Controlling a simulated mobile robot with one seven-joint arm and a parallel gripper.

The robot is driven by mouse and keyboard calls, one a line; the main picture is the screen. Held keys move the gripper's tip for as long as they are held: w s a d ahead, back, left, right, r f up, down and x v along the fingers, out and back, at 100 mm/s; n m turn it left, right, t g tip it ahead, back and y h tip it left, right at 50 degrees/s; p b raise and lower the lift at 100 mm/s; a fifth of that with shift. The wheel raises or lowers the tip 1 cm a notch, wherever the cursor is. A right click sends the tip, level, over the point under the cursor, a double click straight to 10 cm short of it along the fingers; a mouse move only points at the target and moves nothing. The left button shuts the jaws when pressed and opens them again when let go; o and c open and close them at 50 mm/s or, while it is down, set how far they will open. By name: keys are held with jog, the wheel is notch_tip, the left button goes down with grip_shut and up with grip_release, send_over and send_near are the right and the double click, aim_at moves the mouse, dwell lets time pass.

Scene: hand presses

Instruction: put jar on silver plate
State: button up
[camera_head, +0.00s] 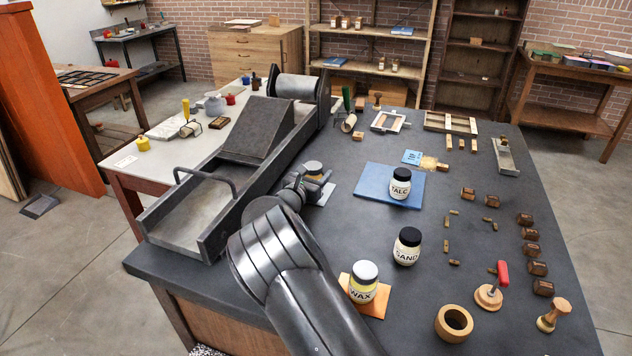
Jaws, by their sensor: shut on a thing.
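My gripper (307,184) is near the middle of the dark table, beside the press bed, and is shut on a jar (313,168) with a light grey lid. My arm and gripper hide most of that jar, so any label on it cannot be read. A silver plate (327,194) shows partly under and beside the gripper. The jar appears over the plate; whether it touches it cannot be told.
The TALC jar (400,184) stands on a blue plate (375,182). The SAND jar (407,246) stands on bare table. The WAX jar (363,282) stands on an orange plate (376,307). A hand press (215,190) fills the left. Wooden stamps and blocks (530,249) lie right.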

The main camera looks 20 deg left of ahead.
jog(key=shift+f, duration=1.35)
jog(key=shift+f, duration=0.1)
jog(key=o, duration=1.1)
jog(key=shift+s, duration=0.15)
jog(key=s, duration=0.4)
jog(key=s+a, duration=0.1)
jog(key=s, duration=0.6)
jog(key=shift+s+a, duration=0.3)
jog(key=shift+a, duration=0.1)
